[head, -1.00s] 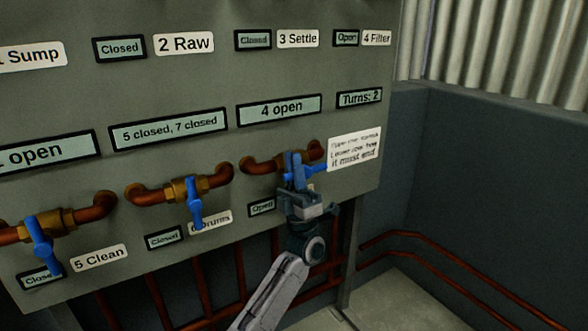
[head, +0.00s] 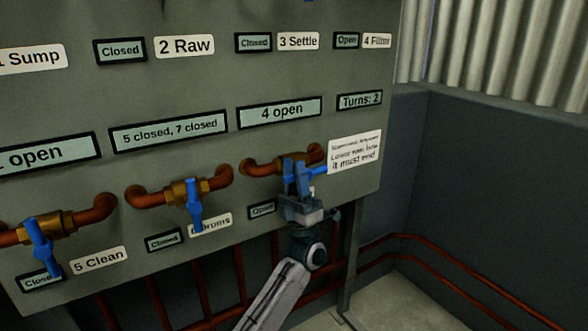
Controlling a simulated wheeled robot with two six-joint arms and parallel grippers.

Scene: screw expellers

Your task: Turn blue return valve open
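The rightmost lower valve sits on a copper pipe, and its blue handle (head: 318,171) points to the right. My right gripper is out of view.
A sign (head: 359,114) reads "Turns: 2" and another (head: 279,112) "4 open". A white note (head: 355,151) is right of the gripper. Floor at lower right is clear.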

